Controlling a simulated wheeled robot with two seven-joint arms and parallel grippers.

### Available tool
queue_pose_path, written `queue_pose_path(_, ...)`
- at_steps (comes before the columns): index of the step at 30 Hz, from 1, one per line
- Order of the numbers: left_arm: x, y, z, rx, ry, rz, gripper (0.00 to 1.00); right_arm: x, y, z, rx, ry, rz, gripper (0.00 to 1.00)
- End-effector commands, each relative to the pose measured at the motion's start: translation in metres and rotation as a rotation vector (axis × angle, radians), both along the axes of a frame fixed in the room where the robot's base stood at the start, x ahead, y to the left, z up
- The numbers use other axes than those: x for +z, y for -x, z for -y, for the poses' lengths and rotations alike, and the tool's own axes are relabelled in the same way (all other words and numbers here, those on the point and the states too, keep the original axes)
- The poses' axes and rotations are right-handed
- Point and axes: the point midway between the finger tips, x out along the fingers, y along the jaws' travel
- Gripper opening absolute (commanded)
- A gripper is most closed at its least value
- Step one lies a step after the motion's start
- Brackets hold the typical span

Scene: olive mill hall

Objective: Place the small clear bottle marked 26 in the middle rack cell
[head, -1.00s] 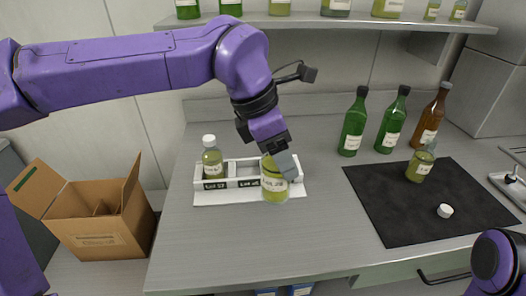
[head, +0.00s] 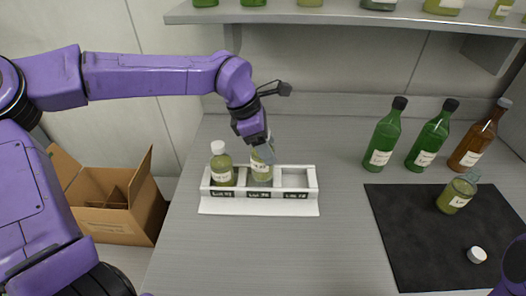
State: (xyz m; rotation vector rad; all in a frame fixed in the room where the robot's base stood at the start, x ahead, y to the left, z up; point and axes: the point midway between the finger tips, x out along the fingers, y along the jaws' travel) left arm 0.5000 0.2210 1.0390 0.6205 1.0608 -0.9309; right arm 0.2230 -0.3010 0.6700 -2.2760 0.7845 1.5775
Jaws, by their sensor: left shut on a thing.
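My left gripper (head: 263,146) is shut on a small clear bottle (head: 261,171) of yellow-green liquid with a white label. The number on it is too small to read. The bottle is upright at the middle cell of the white rack (head: 259,193), its lower part behind the rack's front wall. I cannot tell whether it touches the cell floor. The gripper hides part of its top. A similar bottle with a white cap (head: 221,165) stands in the left cell. The right cell (head: 295,178) is empty. My right gripper is out of view.
A black mat (head: 415,235) at right holds an uncapped bottle (head: 456,195) and a loose white cap (head: 477,254). Two green bottles (head: 384,138) and a brown one (head: 478,141) stand behind it. An open carton (head: 115,225) is at left. The counter front is clear.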

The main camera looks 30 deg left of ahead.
Motion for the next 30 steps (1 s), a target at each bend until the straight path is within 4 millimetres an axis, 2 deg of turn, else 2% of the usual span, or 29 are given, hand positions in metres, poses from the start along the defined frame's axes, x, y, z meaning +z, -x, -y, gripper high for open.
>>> queue_pose_path(5,-0.015,-0.005,-0.014,0.001,0.001,0.0,0.16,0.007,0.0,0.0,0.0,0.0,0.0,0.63)
queue_pose_path(10,-0.044,-0.005,-0.013,-0.001,0.001,0.001,0.16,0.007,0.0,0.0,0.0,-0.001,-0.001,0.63)
queue_pose_path(21,-0.05,-0.005,-0.013,0.0,0.003,0.001,0.16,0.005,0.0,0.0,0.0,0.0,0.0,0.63)
queue_pose_path(22,-0.05,-0.005,-0.013,0.0,0.002,0.0,0.72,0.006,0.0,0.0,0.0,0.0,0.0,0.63)
queue_pose_path(23,-0.05,-0.005,-0.013,0.0,0.002,0.0,0.82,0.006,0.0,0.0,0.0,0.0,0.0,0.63)
queue_pose_path(24,-0.05,-0.005,-0.013,0.0,0.002,0.0,0.88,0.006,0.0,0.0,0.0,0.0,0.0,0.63)
queue_pose_path(30,-0.05,-0.005,-0.013,0.0,0.002,0.001,0.88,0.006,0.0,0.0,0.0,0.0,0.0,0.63)
